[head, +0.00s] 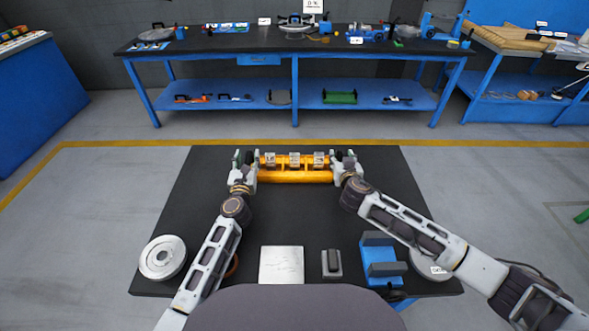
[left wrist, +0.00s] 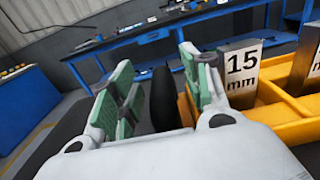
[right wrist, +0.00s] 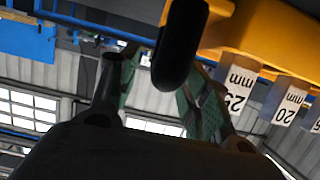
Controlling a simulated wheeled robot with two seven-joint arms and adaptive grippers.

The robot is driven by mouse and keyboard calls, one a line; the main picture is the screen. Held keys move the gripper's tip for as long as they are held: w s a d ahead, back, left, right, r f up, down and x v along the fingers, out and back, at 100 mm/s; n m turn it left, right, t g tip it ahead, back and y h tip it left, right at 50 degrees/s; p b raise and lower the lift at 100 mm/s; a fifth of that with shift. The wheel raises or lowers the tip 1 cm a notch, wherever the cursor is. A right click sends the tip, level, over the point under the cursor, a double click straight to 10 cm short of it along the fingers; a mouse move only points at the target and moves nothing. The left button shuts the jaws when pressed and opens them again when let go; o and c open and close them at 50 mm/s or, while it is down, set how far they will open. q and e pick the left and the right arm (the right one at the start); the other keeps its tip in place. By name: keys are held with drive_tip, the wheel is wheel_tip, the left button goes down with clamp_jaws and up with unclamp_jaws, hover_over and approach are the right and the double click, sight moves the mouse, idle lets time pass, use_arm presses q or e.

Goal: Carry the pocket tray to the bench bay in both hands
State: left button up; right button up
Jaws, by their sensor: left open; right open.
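The pocket tray (head: 295,177) is orange-yellow and sits at the far middle of the black table. Metal blocks (head: 294,160) stand in its pockets; one reads 15 mm in the left wrist view (left wrist: 241,72), and others read 25 and 20 in the right wrist view (right wrist: 289,101). My left gripper (head: 244,158) is open at the tray's left end, with a black handle (left wrist: 163,98) between its green-padded fingers. My right gripper (head: 345,158) is open at the right end, with the other black handle (right wrist: 180,45) between its fingers. Finger contact with the handles is unclear.
The near table holds a round metal flange (head: 162,257), a silver plate (head: 281,265), a small grey block (head: 332,263) and a blue fixture (head: 380,258). A blue-legged bench (head: 330,45) with parts stands beyond a yellow floor line (head: 150,143). Floor between is clear.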

use_arm(q)
drive_tip(key=shift+w, duration=0.5)
use_arm(e)
drive_tip(key=shift+w+f, duration=0.15)
drive_tip(key=shift+w, duration=0.3)
use_arm(q)
drive_tip(key=shift+c, duration=0.5)
use_arm(e)
drive_tip(key=shift+c, duration=0.4)
use_arm(q)
clamp_jaws()
use_arm(e)
clamp_jaws()
use_arm(q)
drive_tip(key=shift+r, duration=0.15)
use_arm(e)
drive_tip(key=shift+w, duration=0.1)
